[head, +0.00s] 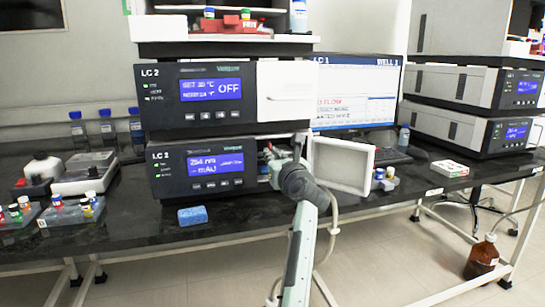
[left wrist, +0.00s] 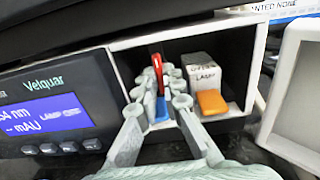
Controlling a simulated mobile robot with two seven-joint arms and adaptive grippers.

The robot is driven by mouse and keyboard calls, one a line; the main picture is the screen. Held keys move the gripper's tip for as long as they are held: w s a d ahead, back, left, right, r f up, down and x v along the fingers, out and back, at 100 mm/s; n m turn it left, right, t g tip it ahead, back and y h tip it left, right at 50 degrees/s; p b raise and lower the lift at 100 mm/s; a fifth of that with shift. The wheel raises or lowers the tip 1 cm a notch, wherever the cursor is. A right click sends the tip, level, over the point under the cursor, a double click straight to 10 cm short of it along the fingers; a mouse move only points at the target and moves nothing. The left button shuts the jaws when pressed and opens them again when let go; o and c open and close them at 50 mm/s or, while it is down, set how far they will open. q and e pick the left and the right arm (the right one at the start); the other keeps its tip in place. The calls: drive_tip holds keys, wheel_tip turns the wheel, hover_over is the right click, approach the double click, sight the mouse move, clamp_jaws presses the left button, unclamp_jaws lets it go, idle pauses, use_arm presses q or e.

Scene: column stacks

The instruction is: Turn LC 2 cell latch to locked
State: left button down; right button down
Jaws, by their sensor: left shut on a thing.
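The lower LC 2 module (head: 205,170) has its right-hand compartment open, with the white door (head: 343,165) swung out to the right. In the left wrist view the red cell latch (left wrist: 156,62) stands roughly upright inside the compartment, above a blue part (left wrist: 161,110). My left gripper (left wrist: 160,80) reaches into the compartment and is shut on the red latch; its fingers hide part of it. In the head view my left gripper (head: 270,157) is at the compartment opening, and the latch is mostly hidden there. My right gripper is not in view.
Inside the compartment, a white labelled block (left wrist: 202,75) and an orange part (left wrist: 211,102) sit close right of my fingers. The upper LC 2 module (head: 215,95) is directly above. A blue sponge (head: 192,215) lies on the bench in front. A monitor (head: 358,90) stands behind the door.

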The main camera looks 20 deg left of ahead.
use_arm(q)
drive_tip(key=c, duration=1.7)
unclamp_jaws()
drive_tip(key=v, duration=1.2)
